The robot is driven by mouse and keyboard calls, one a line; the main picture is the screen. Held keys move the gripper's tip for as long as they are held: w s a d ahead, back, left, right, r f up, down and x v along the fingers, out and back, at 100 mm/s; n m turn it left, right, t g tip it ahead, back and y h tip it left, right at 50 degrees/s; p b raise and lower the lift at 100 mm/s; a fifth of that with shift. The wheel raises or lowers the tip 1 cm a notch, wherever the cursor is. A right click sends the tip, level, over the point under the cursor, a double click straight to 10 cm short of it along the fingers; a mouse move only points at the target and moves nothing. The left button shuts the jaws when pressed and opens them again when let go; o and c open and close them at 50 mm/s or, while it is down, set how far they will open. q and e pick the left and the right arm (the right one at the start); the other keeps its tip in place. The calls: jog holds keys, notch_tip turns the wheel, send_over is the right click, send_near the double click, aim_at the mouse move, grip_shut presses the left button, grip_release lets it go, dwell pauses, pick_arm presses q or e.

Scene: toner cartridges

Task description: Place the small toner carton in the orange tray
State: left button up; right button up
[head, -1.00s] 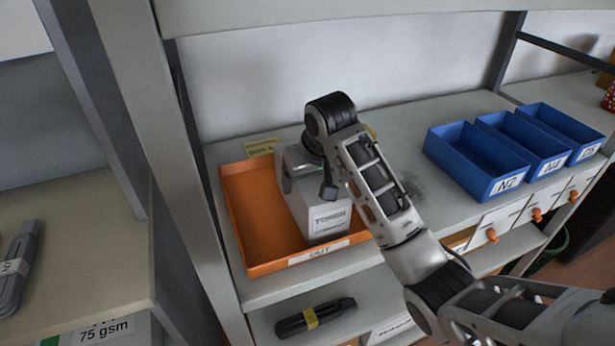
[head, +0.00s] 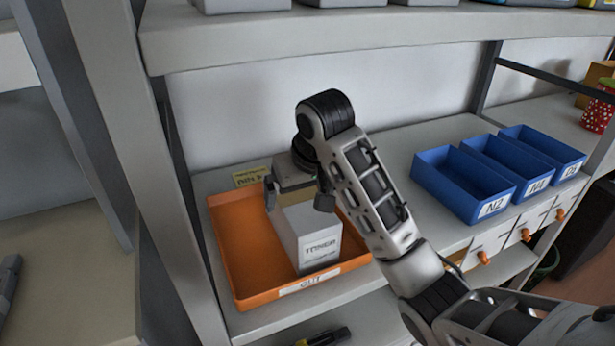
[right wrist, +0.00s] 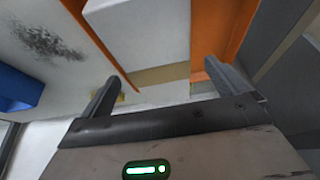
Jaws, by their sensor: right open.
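The small toner carton (head: 312,240), a white box with dark lettering on its front, stands in the orange tray (head: 238,262) towards its right side. In the right wrist view the carton (right wrist: 140,38) lies beyond the fingertips, with the orange tray (right wrist: 219,30) beside it. My right gripper (head: 298,200) is above the carton's rear part. The arm hides part of the tray's right side. My left gripper is not in view.
Blue bins (head: 465,185) stand to the right on the same shelf. A yellow label (head: 252,177) lies behind the tray. A shelf board (head: 330,38) runs above, and a grey post (head: 150,180) stands to the left. A dark item (head: 325,337) is on the shelf below.

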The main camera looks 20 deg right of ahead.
jog(key=v, duration=0.3)
jog(key=shift+d+r, duration=0.2)
jog(key=shift+r, duration=0.05)
jog(key=shift+v, duration=1.3)
jog(key=shift+s+a+f, duration=0.1)
jog(key=shift+s+f, duration=0.05)
jog(key=shift+s, duration=0.05)
